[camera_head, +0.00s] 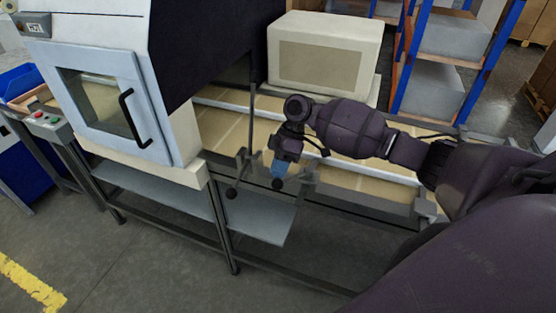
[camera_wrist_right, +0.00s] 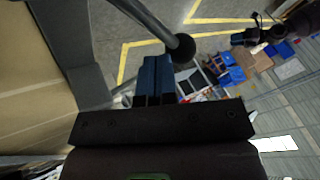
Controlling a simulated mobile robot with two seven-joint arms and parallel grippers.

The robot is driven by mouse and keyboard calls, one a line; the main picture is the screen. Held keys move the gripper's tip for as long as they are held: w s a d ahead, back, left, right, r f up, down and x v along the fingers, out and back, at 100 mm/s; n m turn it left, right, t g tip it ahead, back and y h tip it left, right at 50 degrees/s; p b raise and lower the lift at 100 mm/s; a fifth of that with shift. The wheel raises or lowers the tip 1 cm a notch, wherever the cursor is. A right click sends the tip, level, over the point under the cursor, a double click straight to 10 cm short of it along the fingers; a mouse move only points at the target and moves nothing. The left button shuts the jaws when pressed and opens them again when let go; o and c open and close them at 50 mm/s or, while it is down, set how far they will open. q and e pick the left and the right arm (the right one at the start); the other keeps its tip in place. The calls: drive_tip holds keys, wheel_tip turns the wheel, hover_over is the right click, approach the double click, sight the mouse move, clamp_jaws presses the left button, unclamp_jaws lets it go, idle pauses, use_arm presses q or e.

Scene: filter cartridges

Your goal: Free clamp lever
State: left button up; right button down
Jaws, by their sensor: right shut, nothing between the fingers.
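Two thin clamp levers with round dark knobs hang at the front of the conveyor bench. The left lever (camera_head: 232,193) shows clear of my arm in the head view. The other lever's knob (camera_head: 277,184) is at the tips of my right gripper (camera_head: 278,171). The right gripper points down with its blue fingers together and nothing between them. In the wrist view the shut fingers (camera_wrist_right: 155,78) lie just beside the grey lever rod and its dark knob (camera_wrist_right: 182,47). I cannot tell whether they touch. My left gripper is not seen.
A cream box-shaped unit (camera_head: 325,60) stands behind my right arm on the conveyor bench (camera_head: 222,127). A machine with a white windowed door (camera_head: 105,105) stands at the left. A blue-post rack (camera_head: 440,80) is behind. The floor in front is clear.

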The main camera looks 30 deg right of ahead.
sight(283, 183)
drive_tip(key=s+n+g+p, duration=0.1)
drive_tip(key=s+n, duration=0.1)
drive_tip(key=s, duration=0.1)
drive_tip(key=shift+a+n+h, duration=0.1)
drive_tip(key=shift+n+h, duration=0.2)
drive_tip(key=shift+h, duration=0.1)
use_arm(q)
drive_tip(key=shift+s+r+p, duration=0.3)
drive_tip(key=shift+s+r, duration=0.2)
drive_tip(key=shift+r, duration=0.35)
use_arm(e)
drive_tip(key=shift+s, duration=0.1)
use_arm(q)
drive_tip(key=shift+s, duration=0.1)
use_arm(e)
drive_tip(key=shift+f, duration=0.1)
